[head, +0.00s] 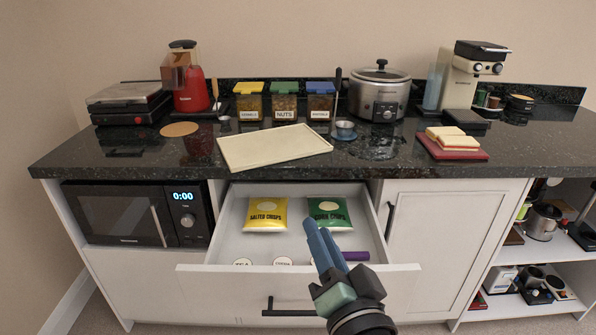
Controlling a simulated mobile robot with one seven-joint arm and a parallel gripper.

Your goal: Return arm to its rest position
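My gripper (318,228) is in front of the open drawer, in the lower middle of the head view. Its blue fingers point up and away over the drawer and hide part of its inside. The fingers look close together from this angle, and I cannot tell whether there is a gap between them. No object shows between the fingertips.
The open white drawer (295,270) holds a yellow crisps bag (265,213), a green crisps bag (328,212), a purple item (355,256) and several round-labelled items. Above, the dark counter (100,152) carries a cream tray (273,147), a red board with bread (453,153), jars and appliances. A microwave (115,215) is left, open shelves right.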

